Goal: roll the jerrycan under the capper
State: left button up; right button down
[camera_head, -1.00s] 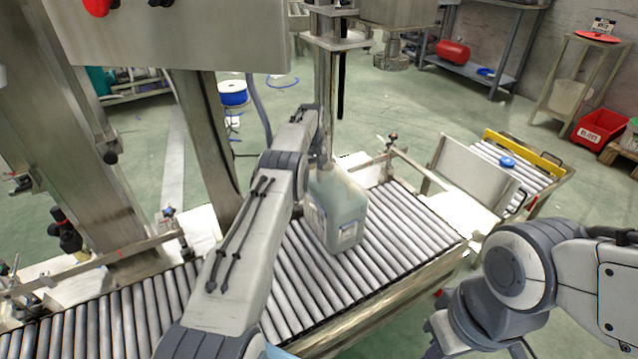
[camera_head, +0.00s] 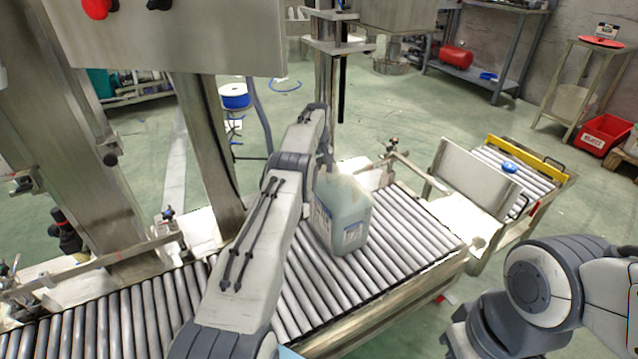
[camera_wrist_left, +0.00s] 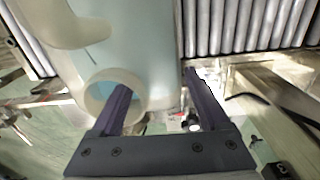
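The jerrycan (camera_head: 342,218), pale and translucent with a blue and white label, stands upright on the roller conveyor (camera_head: 400,215). My left arm reaches over the rollers to its far side. In the left wrist view the jerrycan (camera_wrist_left: 150,45) shows its handle and open round mouth. My left gripper (camera_wrist_left: 160,92) is open there. Its left finger overlaps the mouth; I cannot tell whether it is inside or above. Its right finger lies beside the body, apart from the mouth. The capper may be the steel column (camera_head: 326,85) behind the jerrycan. My right gripper is out of view.
A second short roller table (camera_head: 535,178) at the right carries a blue cap (camera_head: 509,167). A guide rail (camera_head: 415,172) runs by the far conveyor edge. Steel machine posts (camera_head: 205,140) stand at the left. The rollers left of my left arm are clear.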

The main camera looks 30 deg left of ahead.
pick_arm(q)
notch_tip(320, 180, up, 10)
jog(key=p, duration=0.4)
jog(key=shift+s+r, duration=0.1)
jog(key=shift+r, duration=0.05)
